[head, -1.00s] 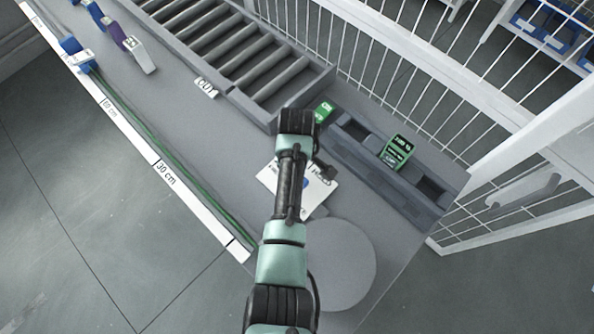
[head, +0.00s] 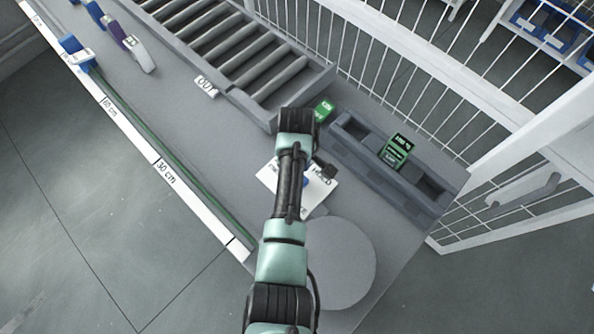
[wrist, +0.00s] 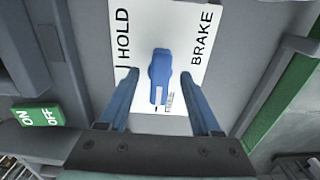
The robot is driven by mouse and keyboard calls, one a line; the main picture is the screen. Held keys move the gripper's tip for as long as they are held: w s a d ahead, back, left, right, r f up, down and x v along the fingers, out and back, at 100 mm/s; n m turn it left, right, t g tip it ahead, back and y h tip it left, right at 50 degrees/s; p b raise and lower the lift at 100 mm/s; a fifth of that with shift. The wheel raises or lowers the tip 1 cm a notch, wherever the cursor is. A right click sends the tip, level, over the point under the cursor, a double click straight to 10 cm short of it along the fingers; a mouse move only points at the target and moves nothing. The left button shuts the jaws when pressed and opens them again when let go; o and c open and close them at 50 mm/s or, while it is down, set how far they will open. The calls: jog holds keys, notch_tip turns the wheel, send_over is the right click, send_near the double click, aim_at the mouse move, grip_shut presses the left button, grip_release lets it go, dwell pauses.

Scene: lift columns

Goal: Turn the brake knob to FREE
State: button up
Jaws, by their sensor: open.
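The brake knob (wrist: 159,68) is blue with a white pointer line on its lower end in the wrist view. It sits on a white plate (wrist: 185,30) printed HOLD on the left and BRAKE on the right. The pointer line points down the picture, not at the word HOLD. My gripper (wrist: 159,74) is open, one finger on each side of the knob, with visible gaps. In the head view my arm covers most of the knob and part of the plate (head: 270,176).
In the head view a roller track (head: 250,65), a grey trough with a green display (head: 397,150) and a round grey disc (head: 340,265) surround the plate. A wire fence stands behind.

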jog(key=shift+r+p, duration=4.3)
jog(key=shift+r, duration=0.25)
jog(key=shift+f, duration=0.1)
jog(key=w+d+r+m+t+b, duration=0.3)
jog(key=w+r+t, duration=0.5)
jog(key=w+r, duration=0.8)
notch_tip(320, 180, up, 18)
jog(key=w+m+t+h+b, duration=0.1)
jog(key=m+t+b, duration=0.15)
jog(key=t, duration=0.35)
jog(key=s+a+r+m+t+b, duration=0.1)
jog(key=s+r+t, duration=0.2)
jog(key=r, duration=0.5)
jog(key=s+a+r+m+t+b, duration=0.1)
jog(key=s+r+t, duration=0.15)
jog(key=r, duration=0.55)
jog(key=s+a+r+m+t+y+b, duration=0.1)
jog(key=s+r+t+b, duration=0.1)
jog(key=s+r+t, duration=0.6)
jog(key=s+r, duration=0.7)
jog(key=s, duration=0.1)
jog(key=shift+s+a, duration=0.15)
jog(key=shift+a, duration=0.2)
